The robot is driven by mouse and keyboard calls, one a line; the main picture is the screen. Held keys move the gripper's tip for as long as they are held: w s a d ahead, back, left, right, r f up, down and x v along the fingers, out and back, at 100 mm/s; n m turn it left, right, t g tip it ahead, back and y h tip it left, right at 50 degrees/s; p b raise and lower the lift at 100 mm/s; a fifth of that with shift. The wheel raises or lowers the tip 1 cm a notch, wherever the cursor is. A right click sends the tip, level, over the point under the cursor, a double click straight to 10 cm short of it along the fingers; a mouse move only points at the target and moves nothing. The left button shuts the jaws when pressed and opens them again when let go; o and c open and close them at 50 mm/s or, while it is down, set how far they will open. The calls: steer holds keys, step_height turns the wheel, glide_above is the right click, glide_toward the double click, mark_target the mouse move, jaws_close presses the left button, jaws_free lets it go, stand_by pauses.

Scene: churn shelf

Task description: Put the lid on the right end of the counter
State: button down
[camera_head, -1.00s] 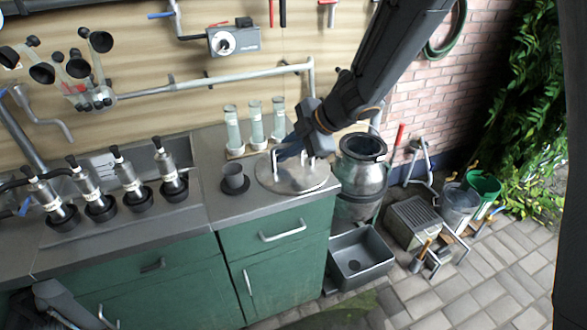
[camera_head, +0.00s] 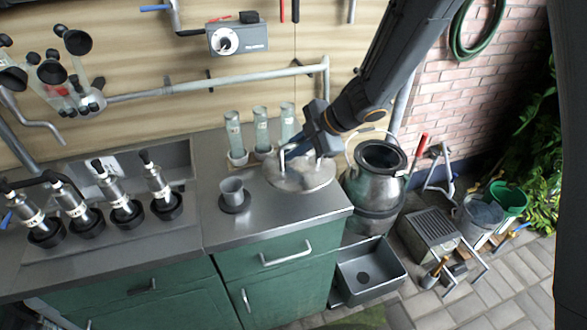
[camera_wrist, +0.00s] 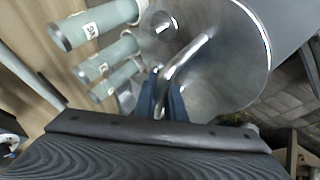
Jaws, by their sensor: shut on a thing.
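The lid (camera_head: 312,180) is a round, shiny metal disc with a bent bar handle. In the head view it is at the right end of the grey counter (camera_head: 270,223), to the right of a small grey cup. I cannot tell whether its underside touches the counter. My gripper (camera_head: 300,150) is above the disc, shut on the handle. In the wrist view my blue fingers (camera_wrist: 166,98) close around the handle (camera_wrist: 188,62), with the lid (camera_wrist: 238,70) beyond them. The fingers and handle hide part of the disc.
The small cup (camera_head: 232,187) stands left of the lid, and several glass tubes (camera_head: 261,128) stand behind it. A metal churn (camera_head: 376,180) stands just off the counter's right end. A grey bin (camera_head: 371,272) is below it. The counter's front right corner is clear.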

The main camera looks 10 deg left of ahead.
mark_target(296, 164)
steer(key=shift+f, duration=2.8)
steer(key=c, duration=1.8)
jaws_free()
